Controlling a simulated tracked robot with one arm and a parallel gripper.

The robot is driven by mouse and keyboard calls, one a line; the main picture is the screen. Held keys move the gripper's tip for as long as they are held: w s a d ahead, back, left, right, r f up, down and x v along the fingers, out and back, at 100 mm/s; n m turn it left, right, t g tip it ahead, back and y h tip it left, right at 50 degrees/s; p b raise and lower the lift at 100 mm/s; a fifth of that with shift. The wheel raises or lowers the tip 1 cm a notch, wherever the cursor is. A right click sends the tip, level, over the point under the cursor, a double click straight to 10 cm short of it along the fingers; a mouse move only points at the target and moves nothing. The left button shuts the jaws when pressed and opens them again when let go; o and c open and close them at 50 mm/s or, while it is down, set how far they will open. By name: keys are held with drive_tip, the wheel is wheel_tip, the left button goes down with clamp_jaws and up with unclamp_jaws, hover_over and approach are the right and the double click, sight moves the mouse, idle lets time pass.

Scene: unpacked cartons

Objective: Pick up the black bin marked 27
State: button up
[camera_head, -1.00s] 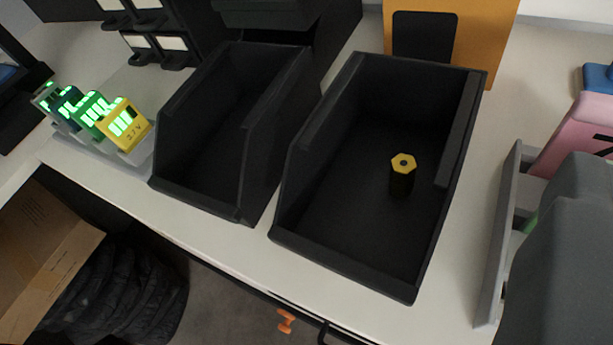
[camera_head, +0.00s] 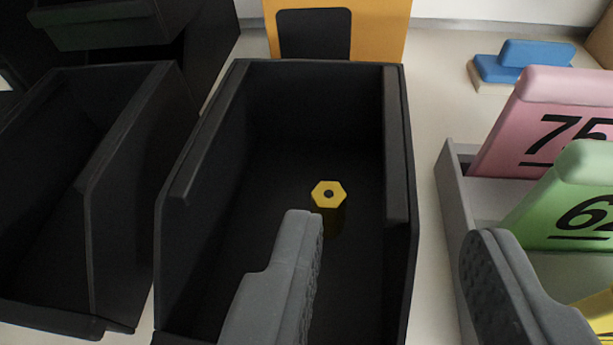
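Two open black bins stand side by side on the white table; no number 27 shows on either. The right black bin (camera_head: 230,150) is at the centre and holds a black peg with a yellow hexagonal top (camera_head: 329,194). The left black bin (camera_head: 125,140) looks empty and is partly cut off by the picture edge. My gripper (camera_head: 392,228) is open and empty. In the picture its left finger lies over the right bin's inside and its right finger over a grey tray, with the bin's right wall between them. I cannot tell the fingers' height above the bin.
The grey tray (camera_head: 449,185) beside the right bin holds a pink block marked 75 (camera_head: 545,120) and a green block (camera_head: 565,205). A yellow-orange panel (camera_head: 385,25) stands behind the bin. Blue blocks (camera_head: 520,62) lie at the back right.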

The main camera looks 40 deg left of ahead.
sight(401, 154)
drive_tip(key=x, duration=0.4)
drive_tip(key=shift+w+f, duration=0.1)
drive_tip(key=shift+w, duration=0.05)
drive_tip(key=shift+w+a+f, duration=0.15)
drive_tip(key=shift+w+f, duration=0.15)
drive_tip(key=shift+w, duration=0.3)
drive_tip(key=shift+p+x, duration=0.35)
drive_tip(key=shift+x, duration=1.55)
drive_tip(key=shift+w+r, duration=0.15)
clamp_jaws()
